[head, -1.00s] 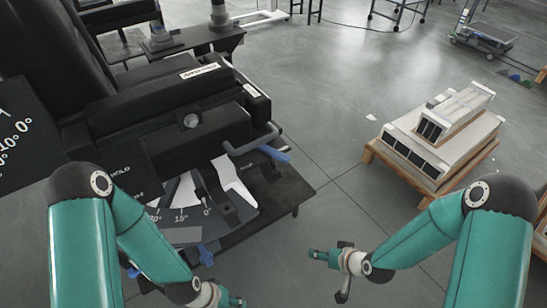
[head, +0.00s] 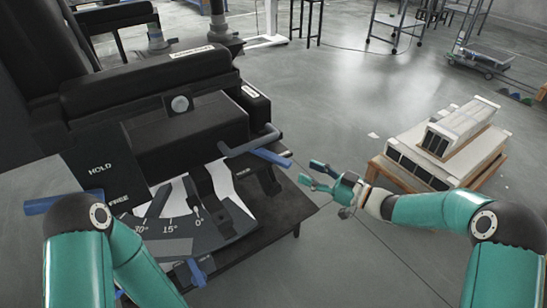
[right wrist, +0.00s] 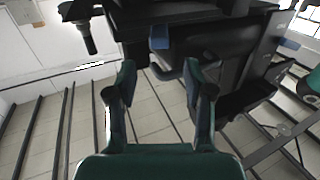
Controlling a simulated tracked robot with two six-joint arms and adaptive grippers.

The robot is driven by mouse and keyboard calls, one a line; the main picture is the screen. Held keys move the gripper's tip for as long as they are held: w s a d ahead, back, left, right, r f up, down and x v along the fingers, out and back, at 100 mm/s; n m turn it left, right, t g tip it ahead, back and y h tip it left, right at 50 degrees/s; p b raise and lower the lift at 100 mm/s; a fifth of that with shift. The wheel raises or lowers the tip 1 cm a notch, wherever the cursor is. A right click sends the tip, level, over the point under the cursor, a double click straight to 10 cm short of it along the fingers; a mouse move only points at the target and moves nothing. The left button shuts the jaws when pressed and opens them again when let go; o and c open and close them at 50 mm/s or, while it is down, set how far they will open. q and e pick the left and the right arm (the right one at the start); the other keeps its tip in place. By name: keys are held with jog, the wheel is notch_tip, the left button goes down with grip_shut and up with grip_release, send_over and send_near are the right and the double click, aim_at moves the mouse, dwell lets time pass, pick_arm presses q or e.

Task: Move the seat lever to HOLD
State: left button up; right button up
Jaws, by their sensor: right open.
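A black seat unit (head: 190,130) fills the left of the head view. A grey bar with a blue end (head: 270,157) sticks out from its right side. A small label beside it is too small to read surely. Another blue handle (head: 45,205) lies beside a black panel marked HOLD (head: 100,168) and FREE. I cannot tell which is the seat lever. My right gripper (head: 312,175) is open and empty, just right of the blue end and apart from it. In the right wrist view its fingers (right wrist: 159,82) are spread, with a blue part (right wrist: 159,37) beyond them. My left gripper is out of view.
A white angle scale (head: 185,212) and a third blue handle (head: 197,272) sit low on the seat's black base. A wooden pallet with white and black boxes (head: 435,150) stands to the right. The floor between the seat and pallet is mostly clear.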

send_near(258, 149)
jog(key=x, duration=0.4)
jog(key=shift+w+a+f, duration=0.1)
jog(key=shift+f, duration=0.05)
